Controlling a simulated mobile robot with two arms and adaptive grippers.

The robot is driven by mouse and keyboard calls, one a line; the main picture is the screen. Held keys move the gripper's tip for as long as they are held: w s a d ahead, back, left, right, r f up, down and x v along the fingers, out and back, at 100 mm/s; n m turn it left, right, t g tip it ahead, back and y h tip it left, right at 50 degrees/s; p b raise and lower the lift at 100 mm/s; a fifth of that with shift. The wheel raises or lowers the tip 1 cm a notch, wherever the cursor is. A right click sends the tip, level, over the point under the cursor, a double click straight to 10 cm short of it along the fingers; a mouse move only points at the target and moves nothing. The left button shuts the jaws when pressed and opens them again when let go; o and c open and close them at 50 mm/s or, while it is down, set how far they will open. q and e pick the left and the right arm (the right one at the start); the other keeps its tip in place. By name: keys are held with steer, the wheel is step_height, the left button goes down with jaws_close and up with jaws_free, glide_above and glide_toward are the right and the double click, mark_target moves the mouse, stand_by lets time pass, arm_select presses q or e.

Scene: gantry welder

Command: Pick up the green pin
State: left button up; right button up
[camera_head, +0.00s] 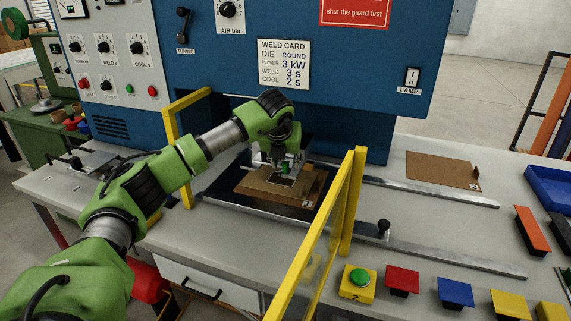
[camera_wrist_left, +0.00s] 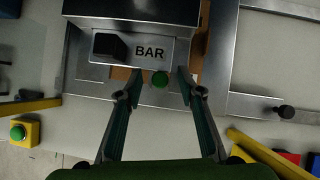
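The pin's lower part is hidden. The brown plate (camera_head: 254,185) lies below the gripper on the dark bed. My right gripper is in neither view.
Yellow guard frames (camera_head: 349,200) stand left and right of the gripper. The blue welder (camera_head: 330,95) rises behind it. A green button on a yellow box (camera_head: 357,284) and several coloured blocks are at the front right. Another brown plate (camera_head: 440,170) lies right.

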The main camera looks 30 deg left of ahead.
arm_select(q)
jaws_close()
steer(key=shift+r, duration=0.1)
